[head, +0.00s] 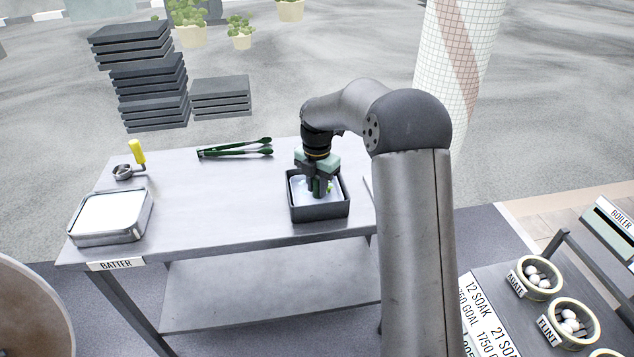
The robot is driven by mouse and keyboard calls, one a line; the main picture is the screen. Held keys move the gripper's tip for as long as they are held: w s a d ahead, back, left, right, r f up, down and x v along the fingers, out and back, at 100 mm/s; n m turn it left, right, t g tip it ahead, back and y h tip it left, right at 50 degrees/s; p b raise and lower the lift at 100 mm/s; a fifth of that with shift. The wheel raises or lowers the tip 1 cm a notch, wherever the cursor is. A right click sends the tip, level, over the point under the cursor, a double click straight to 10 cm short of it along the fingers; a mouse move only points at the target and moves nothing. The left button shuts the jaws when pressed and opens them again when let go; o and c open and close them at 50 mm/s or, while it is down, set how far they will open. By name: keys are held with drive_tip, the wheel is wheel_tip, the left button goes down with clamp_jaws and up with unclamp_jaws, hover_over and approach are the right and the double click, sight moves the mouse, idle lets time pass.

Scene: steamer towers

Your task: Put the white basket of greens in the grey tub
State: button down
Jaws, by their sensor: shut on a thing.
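The grey tub (320,211) is a dark rectangular container on the right part of the metal table. My gripper (318,193) points down inside the tub's opening, shut on the white basket of greens. Little of the basket shows; bits of green (330,187) are visible beside the fingers. A pale bluish-white area fills the tub around them, and I cannot tell which of it is basket and which is the tub's contents. The fingers hide the grip point, and I cannot tell whether the basket touches the tub's bottom.
Green-handled tongs (235,149) lie at the table's back. A yellow-handled scoop (132,160) and a pale-filled metal tray (110,214) are at the left. The table's middle (220,200) is clear. Small baskets of white balls (540,275) stand at lower right.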

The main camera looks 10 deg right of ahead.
drive_tip(key=shift+f+b, duration=0.3)
drive_tip(key=shift+f, duration=0.3)
idle(0.6)
drive_tip(key=c, duration=1.1)
unclamp_jaws()
drive_tip(key=shift+r, duration=0.1)
wheel_tip(320, 180, up, 17)
drive_tip(key=shift+r, duration=0.15)
